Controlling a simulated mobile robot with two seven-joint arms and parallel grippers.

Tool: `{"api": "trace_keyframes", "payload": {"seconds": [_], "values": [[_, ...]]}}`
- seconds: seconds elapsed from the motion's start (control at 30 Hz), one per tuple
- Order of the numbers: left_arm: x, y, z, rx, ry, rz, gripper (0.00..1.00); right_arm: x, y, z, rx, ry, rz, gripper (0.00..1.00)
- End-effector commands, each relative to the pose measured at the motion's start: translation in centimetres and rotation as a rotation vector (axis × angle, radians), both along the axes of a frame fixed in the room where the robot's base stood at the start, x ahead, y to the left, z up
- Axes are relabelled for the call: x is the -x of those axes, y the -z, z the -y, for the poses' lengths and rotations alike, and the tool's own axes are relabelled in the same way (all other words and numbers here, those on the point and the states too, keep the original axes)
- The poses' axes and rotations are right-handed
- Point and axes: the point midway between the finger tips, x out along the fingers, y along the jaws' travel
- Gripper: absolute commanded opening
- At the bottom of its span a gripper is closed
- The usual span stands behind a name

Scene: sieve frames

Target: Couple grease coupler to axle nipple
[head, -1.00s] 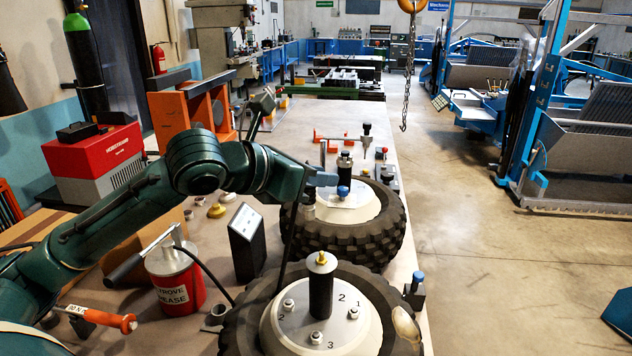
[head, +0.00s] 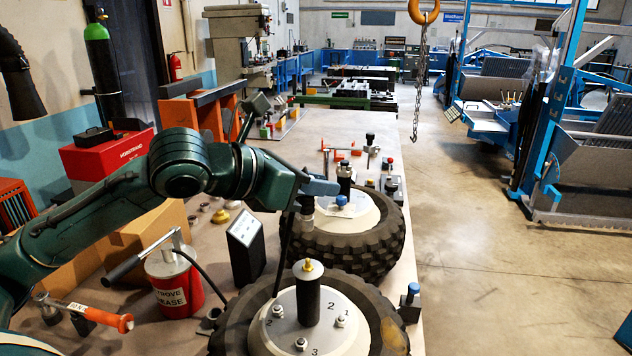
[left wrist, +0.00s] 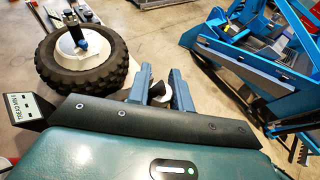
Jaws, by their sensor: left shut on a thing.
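My left gripper (head: 318,187) is shut on the grease coupler (head: 307,205), a dark short cylinder with its black hose hanging below. In the head view the coupler appears above and slightly left of the axle nipple (head: 308,264), a small brass tip on the black axle post (head: 308,300) of the near wheel. They look apart; the depth between them is hard to judge. In the left wrist view my two fingers (left wrist: 160,92) close around a pale round piece, mostly hidden by the wrist housing. My right gripper is not in view.
The near tyre (head: 240,318) has a pale numbered hub; a second wheel (head: 378,245) lies behind it. A red grease can (head: 175,285) with a lever stands left, beside a dark sign block (head: 246,246). A small blue-topped block (head: 411,302) stands right.

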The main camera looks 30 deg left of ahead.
Motion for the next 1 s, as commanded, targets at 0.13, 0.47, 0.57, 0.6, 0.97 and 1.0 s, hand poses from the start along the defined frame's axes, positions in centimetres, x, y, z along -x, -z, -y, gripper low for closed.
{"api": "trace_keyframes", "payload": {"seconds": [0.13, 0.47, 0.57, 0.6, 0.97, 1.0], "values": [[0.0, 0.9, 0.0, 0.0, 0.0, 0.0, 0.0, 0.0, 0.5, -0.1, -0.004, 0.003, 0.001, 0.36], [0.0, 3.8, 0.0, -0.001, -0.001, -0.001, 0.0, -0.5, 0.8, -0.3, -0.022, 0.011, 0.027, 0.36], [0.0, 4.5, 0.0, -0.001, 0.0, -0.001, 0.0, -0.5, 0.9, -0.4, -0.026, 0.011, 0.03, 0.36], [0.0, 4.7, 0.0, -0.001, 0.0, -0.001, 0.0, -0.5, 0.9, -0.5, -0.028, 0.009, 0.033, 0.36], [0.0, 5.0, 0.0, 0.001, 0.0, 0.001, 0.0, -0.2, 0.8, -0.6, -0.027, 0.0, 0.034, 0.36], [0.0, 5.0, 0.0, 0.001, 0.0, 0.001, 0.0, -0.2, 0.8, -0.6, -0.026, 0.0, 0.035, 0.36]]}}
